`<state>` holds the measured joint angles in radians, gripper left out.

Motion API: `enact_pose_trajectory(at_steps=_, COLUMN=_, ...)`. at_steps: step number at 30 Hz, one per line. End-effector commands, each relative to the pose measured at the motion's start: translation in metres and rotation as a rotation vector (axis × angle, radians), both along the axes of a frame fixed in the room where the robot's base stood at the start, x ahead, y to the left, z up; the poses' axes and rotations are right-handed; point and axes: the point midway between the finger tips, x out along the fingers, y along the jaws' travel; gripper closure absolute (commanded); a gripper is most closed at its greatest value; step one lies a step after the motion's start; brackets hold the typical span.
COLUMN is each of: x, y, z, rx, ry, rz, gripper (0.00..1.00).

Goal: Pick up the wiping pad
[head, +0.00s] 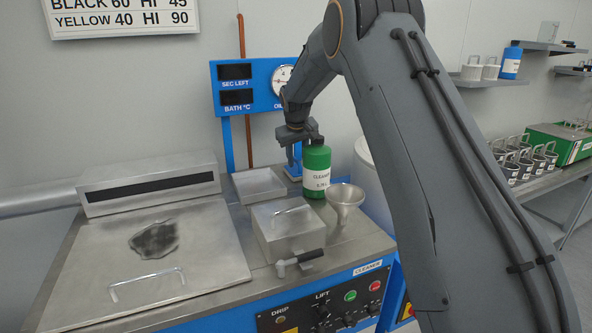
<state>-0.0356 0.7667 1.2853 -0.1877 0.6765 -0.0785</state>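No wiping pad can be made out for certain in the head view. A flat, irregular grey-black patch (154,238) lies on the large steel lid (205,265) at the left; I cannot tell whether it is a stain or a cloth. My gripper (302,156) points down at the back of the steel counter, just left of and close to the top of a green bottle (317,172) labelled cleaner. One finger shows clearly; the other is hard to separate from the bottle top. Whether the fingers touch anything is not clear.
A shallow steel tray (279,192) sits below and left of my gripper and looks empty. A steel box with a handle (300,241) and a funnel (345,198) stand in front. A blue gauge panel (240,101) is behind. Shelves with cups (505,160) are at right.

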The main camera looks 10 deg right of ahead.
Motion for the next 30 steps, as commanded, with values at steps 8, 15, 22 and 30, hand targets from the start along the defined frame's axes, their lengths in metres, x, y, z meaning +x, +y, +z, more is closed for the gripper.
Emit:
enact_pose_trajectory(at_steps=8, x=0.003, y=-0.001, z=-0.007, rx=0.0, ry=0.0, rz=-0.001, gripper=0.68)
enact_pose_trajectory(at_steps=15, x=0.003, y=-0.001, z=-0.006, rx=0.0, ry=0.0, rz=-0.001, gripper=0.98)
enact_pose_trajectory(at_steps=22, x=0.003, y=-0.001, z=-0.006, rx=0.0, ry=0.0, rz=-0.001, gripper=1.0)
enact_pose_trajectory(at_steps=30, x=0.004, y=-0.001, z=0.004, rx=0.0, ry=-0.004, rz=0.0, gripper=1.0)
